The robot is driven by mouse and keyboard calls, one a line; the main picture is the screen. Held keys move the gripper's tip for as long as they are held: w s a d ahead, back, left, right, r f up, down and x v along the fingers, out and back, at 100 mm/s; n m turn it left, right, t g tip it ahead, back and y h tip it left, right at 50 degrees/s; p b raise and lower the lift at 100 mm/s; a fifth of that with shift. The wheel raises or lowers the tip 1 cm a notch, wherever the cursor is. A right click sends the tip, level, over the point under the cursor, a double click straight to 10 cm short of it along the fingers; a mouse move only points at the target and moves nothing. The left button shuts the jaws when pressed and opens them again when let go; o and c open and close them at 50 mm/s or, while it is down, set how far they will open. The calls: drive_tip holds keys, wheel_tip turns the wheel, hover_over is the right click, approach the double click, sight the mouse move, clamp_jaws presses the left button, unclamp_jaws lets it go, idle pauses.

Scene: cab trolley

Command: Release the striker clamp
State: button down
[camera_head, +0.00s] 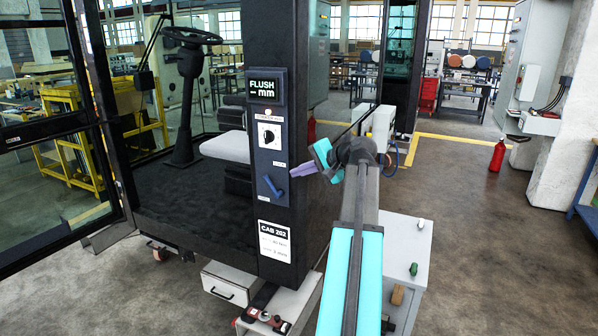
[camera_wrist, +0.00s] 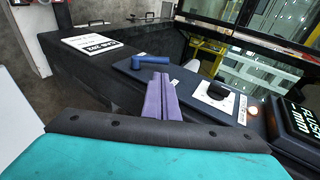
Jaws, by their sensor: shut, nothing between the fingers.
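The clamp lever is a blue handle (camera_head: 272,187) on a dark plate on the cab's black pillar, below a dial. It is tilted, its upper end to the left and its lower end to the right. In the wrist view the blue lever (camera_wrist: 152,62) lies just beyond my fingertips. My gripper (camera_head: 292,173) has purple fingers pointing at the pillar, to the right of the lever. In the wrist view its fingers (camera_wrist: 161,78) are pressed together with nothing between them. They look close to the lever, but I cannot tell whether they touch it. The small labels by the lever are unreadable.
A CAB 202 label (camera_head: 274,241) is below. The open glass door (camera_head: 45,150) stands left. A red extinguisher (camera_head: 496,156) stands on open floor at right.

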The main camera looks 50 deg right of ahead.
drive_tip(key=p+x, duration=0.3)
drive_tip(key=x, duration=0.8)
drive_tip(key=shift+w+f, duration=0.1)
drive_tip(key=shift+w, duration=0.1)
